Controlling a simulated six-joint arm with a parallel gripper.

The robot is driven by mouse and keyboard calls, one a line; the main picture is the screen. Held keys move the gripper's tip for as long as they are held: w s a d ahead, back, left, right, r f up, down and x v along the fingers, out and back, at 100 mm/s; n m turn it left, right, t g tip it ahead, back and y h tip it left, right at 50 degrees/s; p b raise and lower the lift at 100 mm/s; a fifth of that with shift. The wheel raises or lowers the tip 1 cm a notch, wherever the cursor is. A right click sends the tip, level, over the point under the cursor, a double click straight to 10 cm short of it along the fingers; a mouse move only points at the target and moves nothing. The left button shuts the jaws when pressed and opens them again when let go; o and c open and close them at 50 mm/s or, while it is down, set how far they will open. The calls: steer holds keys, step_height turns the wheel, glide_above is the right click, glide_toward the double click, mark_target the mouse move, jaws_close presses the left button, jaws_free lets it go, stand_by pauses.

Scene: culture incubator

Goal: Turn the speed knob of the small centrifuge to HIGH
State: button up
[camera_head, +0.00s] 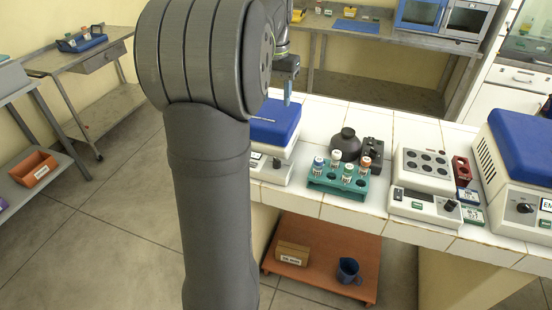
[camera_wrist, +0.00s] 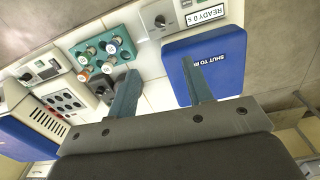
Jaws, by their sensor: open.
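The small centrifuge (camera_head: 270,128) has a shut blue lid and a pale body, partly hidden behind my arm in the head view. In the wrist view its lid (camera_wrist: 222,62) reads "SHUT TO R…", partly covered by one finger. Its dark speed knob (camera_wrist: 160,21) sits on the pale front panel beside a "READY 0 S" display; the knob's setting is too small to read. The knob also shows in the head view (camera_head: 276,162). My gripper (camera_wrist: 161,70) is open and empty. In the head view my gripper (camera_head: 288,88) hangs above the lid, apart from the knob.
A teal rack (camera_head: 338,183) of capped tubes stands right of the centrifuge. A block heater (camera_head: 424,170) and a larger blue-lidded machine (camera_head: 520,155) stand farther right.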

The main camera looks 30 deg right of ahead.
steer(key=f+n, duration=0.1)
steer(key=n, duration=3.5)
glide_above(276, 159)
step_height(276, 159, down, 4)
steer(key=f, duration=0.1)
step_height(276, 159, down, 17)
steer(key=shift+r, duration=0.1)
